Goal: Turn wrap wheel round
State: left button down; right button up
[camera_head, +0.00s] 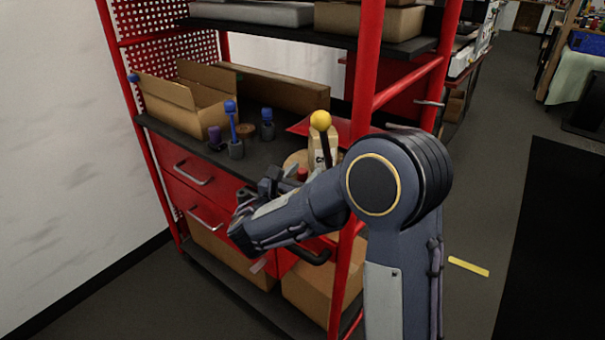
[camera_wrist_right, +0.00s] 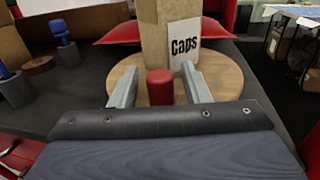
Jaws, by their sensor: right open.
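A round wooden disc, which looks like the wrap wheel (camera_wrist_right: 228,88), lies on the dark shelf. It also shows in the head view (camera_head: 293,160), partly hidden by my arm. A red upright knob (camera_wrist_right: 160,88) stands near its close edge. My right gripper (camera_wrist_right: 160,92) is open, with one finger on each side of the red knob. I cannot tell whether the fingers touch it. My left gripper is not in view.
A red rack post (camera_head: 348,275) stands close beside my right arm.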

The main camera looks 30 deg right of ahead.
grip_shut()
jog(key=shift+s+d, duration=0.25)
jog(key=shift+s, duration=0.25)
jog(key=shift+s+d, duration=0.25)
jog(key=shift+s, duration=0.25)
grip_release()
jog(key=shift+d, duration=0.1)
jog(key=v, duration=0.8)
